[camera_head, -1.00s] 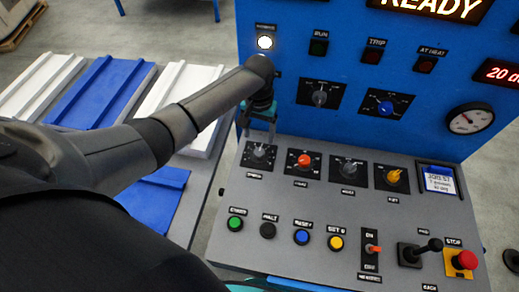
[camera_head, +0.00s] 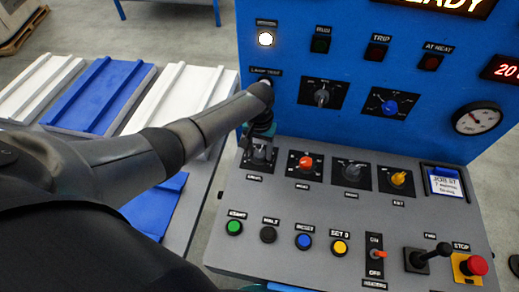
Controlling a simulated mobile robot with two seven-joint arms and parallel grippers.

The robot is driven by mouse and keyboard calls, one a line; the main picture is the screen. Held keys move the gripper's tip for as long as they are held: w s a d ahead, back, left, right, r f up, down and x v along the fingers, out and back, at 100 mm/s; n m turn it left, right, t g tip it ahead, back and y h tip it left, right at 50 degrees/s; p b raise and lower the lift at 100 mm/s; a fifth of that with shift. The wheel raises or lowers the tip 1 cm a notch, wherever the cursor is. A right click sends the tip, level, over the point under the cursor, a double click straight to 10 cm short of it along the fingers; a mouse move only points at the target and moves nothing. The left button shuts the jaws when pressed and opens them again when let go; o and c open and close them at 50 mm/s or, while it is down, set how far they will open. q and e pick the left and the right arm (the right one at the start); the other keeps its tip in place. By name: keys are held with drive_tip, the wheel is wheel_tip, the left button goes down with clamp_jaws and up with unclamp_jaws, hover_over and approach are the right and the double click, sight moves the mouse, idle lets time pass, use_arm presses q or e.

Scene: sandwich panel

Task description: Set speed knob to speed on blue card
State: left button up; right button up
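A blue-framed card (camera_head: 445,183) stands at the right of the grey console; it has a large line like "JOB 57" and small lines below, starting with a 7, too blurred to read fully. A dark knob on a black dial (camera_head: 261,158) is at the console's left end; its label is too blurred to read surely. My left gripper (camera_head: 260,143) points down over this dial, its fingers apart on either side of the knob and partly covering it. I cannot tell whether they touch the knob. My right gripper is out of view.
Beside the dial are a red knob (camera_head: 305,163), a grey knob (camera_head: 352,169) and a yellow knob (camera_head: 398,178). Several push buttons, a red toggle (camera_head: 378,254), a black lever (camera_head: 430,253) and a red stop button (camera_head: 475,265) line the front. The blue upright panel (camera_head: 300,60) rises behind.

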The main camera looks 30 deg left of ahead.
use_arm(q)
clamp_jaws()
drive_tip(key=shift+m, duration=0.3)
drive_tip(key=m+p, duration=0.1)
drive_tip(key=m, duration=0.1)
drive_tip(key=shift+m, duration=0.4)
drive_tip(key=m+p, duration=0.1)
drive_tip(key=m, duration=0.8)
drive_tip(key=shift+p, duration=0.4)
drive_tip(key=m, duration=0.5)
drive_tip(key=shift+m, duration=0.3)
